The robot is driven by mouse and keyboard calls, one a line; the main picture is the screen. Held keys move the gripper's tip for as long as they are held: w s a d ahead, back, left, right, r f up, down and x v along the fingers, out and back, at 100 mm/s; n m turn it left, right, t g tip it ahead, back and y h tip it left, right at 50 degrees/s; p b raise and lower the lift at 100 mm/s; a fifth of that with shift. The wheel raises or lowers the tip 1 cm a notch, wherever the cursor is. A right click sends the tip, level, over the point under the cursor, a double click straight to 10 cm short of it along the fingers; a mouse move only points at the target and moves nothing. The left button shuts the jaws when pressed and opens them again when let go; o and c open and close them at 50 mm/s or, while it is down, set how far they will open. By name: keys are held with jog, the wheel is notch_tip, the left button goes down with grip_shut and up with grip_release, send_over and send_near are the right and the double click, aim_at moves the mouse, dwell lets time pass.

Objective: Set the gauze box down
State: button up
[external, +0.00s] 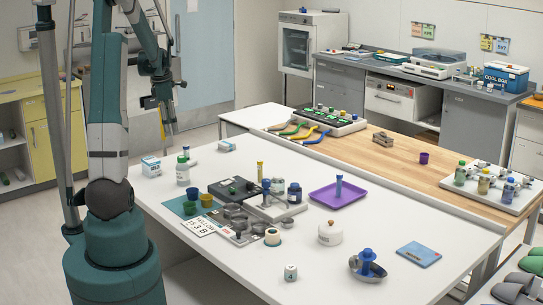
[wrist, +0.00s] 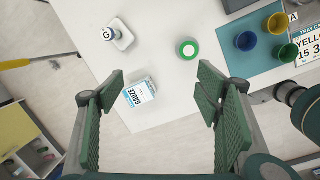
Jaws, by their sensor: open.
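The gauze box (external: 151,166) is a small white and blue carton. It stands at the far left corner of the white table (external: 330,268). In the wrist view the gauze box (wrist: 139,93) shows its printed face between my fingers, nearer the left one, right by the table corner. My gripper (wrist: 160,92) is open, with nothing held between its green pads. In the external view my gripper (external: 163,100) hangs well above and clear of the box, partly behind my arm.
A green-capped white bottle (external: 183,172) stands close to the box. A small white item (external: 226,146) sits along the far edge. Coloured cups on a teal mat (wrist: 232,62) lie to the right in the wrist view. Open floor lies beyond the table corner.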

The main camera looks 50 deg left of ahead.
jog(key=d+r+m+t, duration=0.1)
jog(key=d+r+m, duration=0.35)
jog(key=d, duration=0.65)
jog(key=w+d+r+m, duration=0.1)
jog(key=d+r+m, duration=0.3)
jog(key=d, duration=0.6)
jog(key=d+r+m+t, duration=0.1)
jog(key=d+r+m, duration=0.2)
jog(key=d+m, duration=0.55)
jog(key=s+d+m+t, duration=0.1)
jog(key=s+d+m, duration=0.3)
jog(key=d, duration=0.5)
jog(key=s+d+m+t, duration=0.1)
jog(key=s+d+m, duration=0.4)
jog(key=d, duration=0.4)
jog(key=s+d+m+t, duration=0.1)
jog(key=s+d+m, duration=0.3)
jog(key=d, duration=0.6)
jog(key=shift+s+f+h, duration=0.25)
jog(key=shift+s+h, duration=0.05)
